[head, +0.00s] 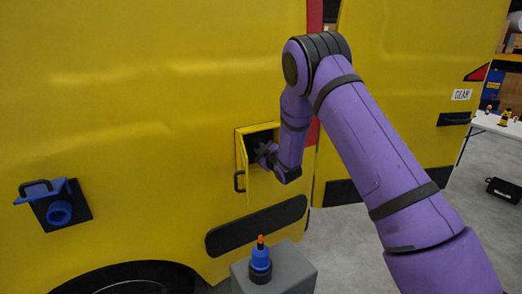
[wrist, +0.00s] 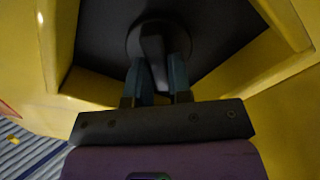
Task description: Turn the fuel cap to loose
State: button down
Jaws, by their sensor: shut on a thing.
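The fuel cap (wrist: 152,48) is a dark round cap with a raised grip bar, set in the dark recess behind the open yellow fuel door (head: 241,168). My gripper (wrist: 158,80) is inside the recess, with its two fingers on either side of the cap's grip bar and shut on it. The bar looks close to upright, slightly tilted, in the wrist view. In the head view my gripper (head: 262,150) reaches into the opening from the right and hides most of the cap. No loose or tight marking is readable.
The yellow vehicle side (head: 130,100) surrounds the recess. A blue fitting with an open flap (head: 60,208) is at left. A grey pedestal (head: 285,272) with a blue and orange knob (head: 260,258) stands below. A white table (head: 497,124) is far right.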

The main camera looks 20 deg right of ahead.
jog(key=shift+s+a+f+n, duration=0.1)
jog(key=shift+f+n, duration=0.1)
jog(key=shift+n, duration=2.1)
jog(key=shift+f+n, duration=0.15)
jog(key=shift+n, duration=2.15)
jog(key=c, duration=1)
grip_release()
jog(key=shift+c, duration=0.2)
jog(key=v, duration=1)
jog(key=shift+s, duration=0.35)
jog(key=shift+r, duration=0.15)
